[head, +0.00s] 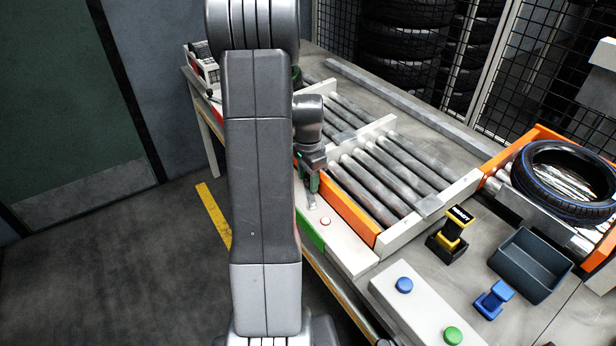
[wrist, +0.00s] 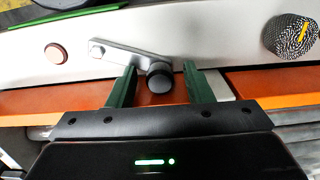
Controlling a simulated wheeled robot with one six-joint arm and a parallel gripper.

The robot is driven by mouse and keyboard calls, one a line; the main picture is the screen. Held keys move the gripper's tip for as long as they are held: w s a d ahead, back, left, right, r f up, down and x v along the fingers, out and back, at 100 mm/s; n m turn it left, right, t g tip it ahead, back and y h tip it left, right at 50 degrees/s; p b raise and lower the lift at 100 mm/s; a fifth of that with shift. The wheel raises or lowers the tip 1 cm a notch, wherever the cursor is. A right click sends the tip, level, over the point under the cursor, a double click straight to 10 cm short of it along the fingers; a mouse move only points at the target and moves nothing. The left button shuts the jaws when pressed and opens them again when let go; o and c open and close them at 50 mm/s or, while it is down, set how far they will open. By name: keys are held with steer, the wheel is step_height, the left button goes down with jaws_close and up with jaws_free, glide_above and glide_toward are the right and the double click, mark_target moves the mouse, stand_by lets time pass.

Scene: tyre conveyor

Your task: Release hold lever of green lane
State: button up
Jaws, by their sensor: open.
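The hold lever (wrist: 130,54) is a grey bar with a bolt at its left end and a round black knob (wrist: 160,80) at its right end, in the wrist view. My gripper (wrist: 161,78) is open, with one dark green finger on each side of the knob; I cannot tell whether either finger touches it. A green strip (wrist: 68,16) marks the panel near the lever; in the head view a green strip (head: 309,232) runs along the panel's front edge. In the head view my gripper (head: 312,186) is over this panel, and my arm hides part of it.
A pale red button (wrist: 54,53) is left of the lever, and a knurled dial (wrist: 291,36) with a yellow mark is at right. Rollers (head: 375,180) lie behind an orange rail (head: 350,212). A tyre (head: 521,182), a dark bin (head: 530,265) and a button box (head: 425,315) stand at right.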

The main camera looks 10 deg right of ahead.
jaws_close()
steer(key=shift+a, duration=0.1)
steer(key=a+n, duration=0.2)
steer(key=n, duration=0.3)
steer(key=shift+s+a+b, duration=0.25)
steer(key=shift+a+b, duration=0.15)
steer(key=shift+s+a+n, duration=0.35)
steer(key=shift+a+n, duration=0.2)
steer(key=shift+n, duration=0.5)
steer(key=shift+s+a+n, duration=0.35)
steer(key=shift+a+n, duration=0.15)
steer(key=shift+n, duration=0.55)
jaws_free()
